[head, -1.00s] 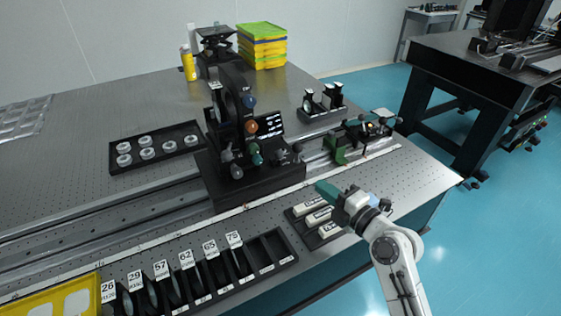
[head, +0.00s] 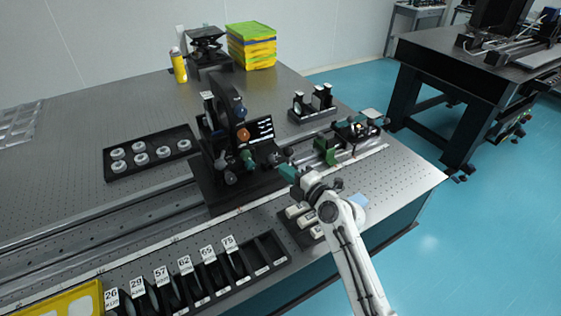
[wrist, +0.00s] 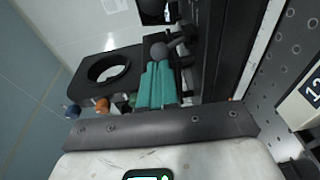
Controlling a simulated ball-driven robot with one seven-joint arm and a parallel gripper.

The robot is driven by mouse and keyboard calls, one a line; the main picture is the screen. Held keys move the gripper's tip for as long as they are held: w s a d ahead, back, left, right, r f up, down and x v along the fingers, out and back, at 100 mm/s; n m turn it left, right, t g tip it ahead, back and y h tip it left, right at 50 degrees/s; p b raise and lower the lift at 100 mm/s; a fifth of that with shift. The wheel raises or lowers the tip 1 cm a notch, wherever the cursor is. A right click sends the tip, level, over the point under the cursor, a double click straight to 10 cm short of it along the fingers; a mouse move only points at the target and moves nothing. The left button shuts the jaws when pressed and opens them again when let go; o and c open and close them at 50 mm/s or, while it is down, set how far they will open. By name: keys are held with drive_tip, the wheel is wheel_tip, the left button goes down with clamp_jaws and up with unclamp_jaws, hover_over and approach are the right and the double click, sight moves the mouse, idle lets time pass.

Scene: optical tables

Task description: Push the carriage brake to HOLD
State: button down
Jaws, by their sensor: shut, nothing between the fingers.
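The black carriage (head: 236,189) sits on the rail and carries an upright ring mount (head: 225,100) with coloured knobs. A dark ball-ended lever (head: 284,155) stands at the carriage's right end, probably the brake; its marking is not legible. My gripper (head: 284,170), with teal fingers, is shut and empty beside the carriage's right end, just in front of the lever. In the wrist view the teal fingers (wrist: 158,72) point at the dark ball-ended lever (wrist: 160,50), which is very near their tips. I cannot tell if they touch.
A slotted rack of numbered lens holders (head: 205,275) lies along the front edge. A tray with white blocks (head: 299,211) is partly hidden below my arm. A green-and-black unit (head: 330,150) stands farther right on the rail. A tray of white rings (head: 150,152) lies left.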

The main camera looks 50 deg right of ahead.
sight(274, 161)
drive_tip(key=shift+w+d+f+p, duration=0.15)
drive_tip(key=shift+w+p, duration=0.25)
drive_tip(key=shift+w, duration=1.1)
drive_tip(key=shift+d, duration=0.1)
